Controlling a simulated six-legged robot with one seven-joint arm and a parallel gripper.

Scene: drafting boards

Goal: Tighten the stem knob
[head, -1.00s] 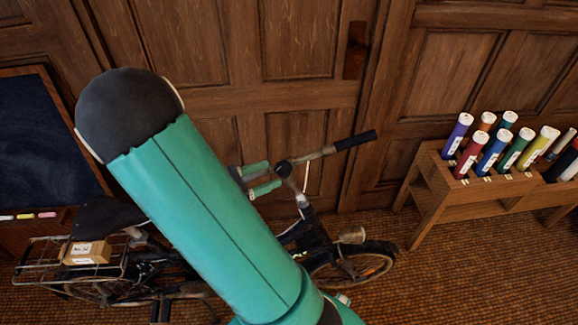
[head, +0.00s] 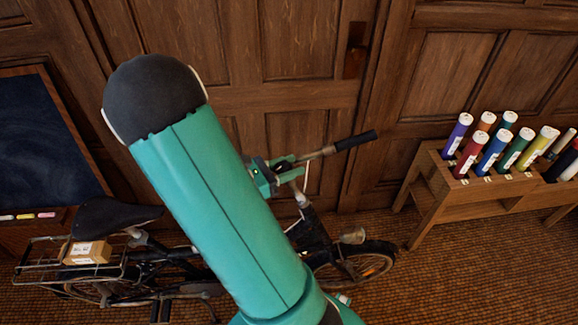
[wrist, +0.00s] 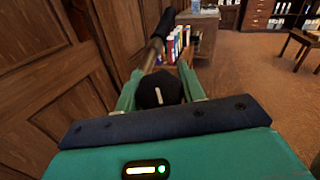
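The stem knob (wrist: 160,91) is a dark round knob with a short white line on its top. It sits on the handlebar stem of a dark bicycle (head: 318,238). In the wrist view my gripper's two teal fingers (wrist: 160,97) flank the knob, one against each side, with no clear gap showing. In the head view my gripper (head: 286,166) is at the handlebar, and it and my arm hide the knob there. The black right grip (head: 356,141) of the handlebar extends past the fingers.
A wooden panelled wall (head: 300,55) stands close behind the bicycle. A wooden rack (head: 440,195) with several coloured tubes is at the right. A chalkboard (head: 45,135) is at the left. A small cardboard box (head: 88,252) lies on the bicycle's rear carrier.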

